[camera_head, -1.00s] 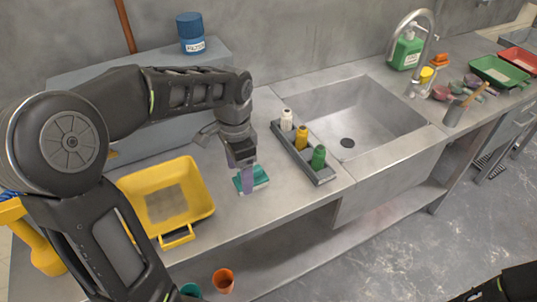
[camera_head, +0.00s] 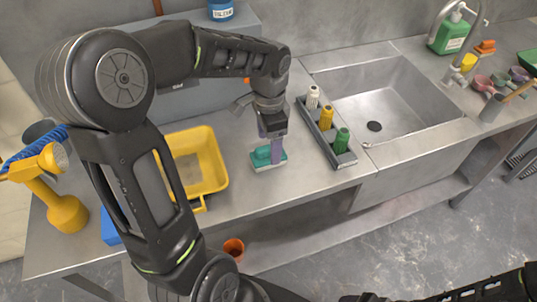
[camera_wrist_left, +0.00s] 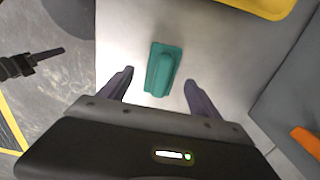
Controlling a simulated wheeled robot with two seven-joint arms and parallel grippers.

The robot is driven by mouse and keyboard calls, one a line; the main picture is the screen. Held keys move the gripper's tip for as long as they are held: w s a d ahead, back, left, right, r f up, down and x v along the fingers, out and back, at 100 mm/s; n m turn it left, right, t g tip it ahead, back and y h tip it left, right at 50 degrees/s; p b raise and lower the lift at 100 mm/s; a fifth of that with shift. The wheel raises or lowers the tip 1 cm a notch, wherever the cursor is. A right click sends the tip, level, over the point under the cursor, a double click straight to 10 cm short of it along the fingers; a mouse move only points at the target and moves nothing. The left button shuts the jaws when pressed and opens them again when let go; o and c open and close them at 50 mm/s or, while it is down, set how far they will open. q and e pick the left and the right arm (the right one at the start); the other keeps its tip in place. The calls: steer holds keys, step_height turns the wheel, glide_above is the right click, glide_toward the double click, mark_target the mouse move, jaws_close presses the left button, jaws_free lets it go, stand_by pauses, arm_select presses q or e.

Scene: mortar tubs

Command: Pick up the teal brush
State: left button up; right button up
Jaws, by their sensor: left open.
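The teal brush (camera_head: 262,157) lies on the grey counter, right of the yellow tub (camera_head: 222,168). My left gripper (camera_head: 271,149) points down over it, and a purple finger covers part of the brush. In the left wrist view the teal brush (camera_wrist_left: 162,69) shows whole, with its raised handle up. The open fingers of the left gripper (camera_wrist_left: 160,88) stand to either side of its line, apart from it. I cannot tell how high they are above it. My right gripper (camera_wrist_left: 35,62) shows dark at the left edge over the floor; its jaw opening is unclear.
A grey tray (camera_head: 345,158) with white, yellow and green bottles stands right of my left gripper, beside the sink (camera_head: 398,110). A yellow watering can (camera_head: 66,212) is at the left. An orange pot (camera_head: 234,247) sits below the counter edge. Counter in front of the brush is clear.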

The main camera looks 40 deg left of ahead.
mark_target(268, 154)
arm_select(q)
steer(key=shift+a+f+p, duration=0.15)
steer(key=shift+f+p, duration=0.4)
steer(key=shift+f, duration=2.05)
steer(key=c, duration=1.6)
